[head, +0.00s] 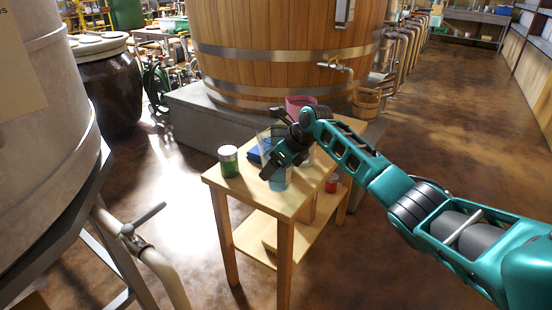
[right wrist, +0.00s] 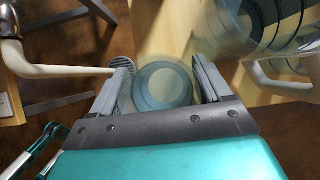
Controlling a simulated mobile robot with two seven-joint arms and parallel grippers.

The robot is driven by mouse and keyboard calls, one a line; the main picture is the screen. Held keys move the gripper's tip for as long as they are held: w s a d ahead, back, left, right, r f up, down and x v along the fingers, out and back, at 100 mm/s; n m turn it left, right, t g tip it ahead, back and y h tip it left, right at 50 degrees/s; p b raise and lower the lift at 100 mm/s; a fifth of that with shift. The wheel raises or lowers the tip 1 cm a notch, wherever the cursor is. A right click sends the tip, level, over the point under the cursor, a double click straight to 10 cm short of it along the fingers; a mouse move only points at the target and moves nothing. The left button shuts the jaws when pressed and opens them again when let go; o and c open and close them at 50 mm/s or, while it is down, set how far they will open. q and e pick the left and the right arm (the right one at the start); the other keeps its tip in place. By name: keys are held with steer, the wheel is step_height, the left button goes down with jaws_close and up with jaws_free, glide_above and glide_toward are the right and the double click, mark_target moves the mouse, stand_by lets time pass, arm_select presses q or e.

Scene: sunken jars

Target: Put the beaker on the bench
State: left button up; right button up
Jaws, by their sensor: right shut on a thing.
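My right gripper (head: 280,170) is over the near part of a small wooden bench (head: 252,198). It is shut on a clear beaker (head: 280,181) with a bluish tint. In the right wrist view the beaker (right wrist: 163,86) sits between the two fingers of the gripper (right wrist: 163,70), seen end-on as round rings. I cannot tell whether its base touches the bench top. The gripper hides much of the beaker in the head view. My left gripper is not in view.
A green jar with a pale lid (head: 229,163) stands left on the bench. A blue object (head: 256,152) and a pink container (head: 299,103) are behind the gripper. A red jar (head: 331,184) is low at the right. Another clear vessel (right wrist: 252,22) shows in the right wrist view.

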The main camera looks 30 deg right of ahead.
mark_target(276, 177)
step_height(276, 177, down, 4)
steer(key=shift+r+b, duration=0.1)
steer(key=shift+b, duration=0.4)
steer(key=o, duration=1.2)
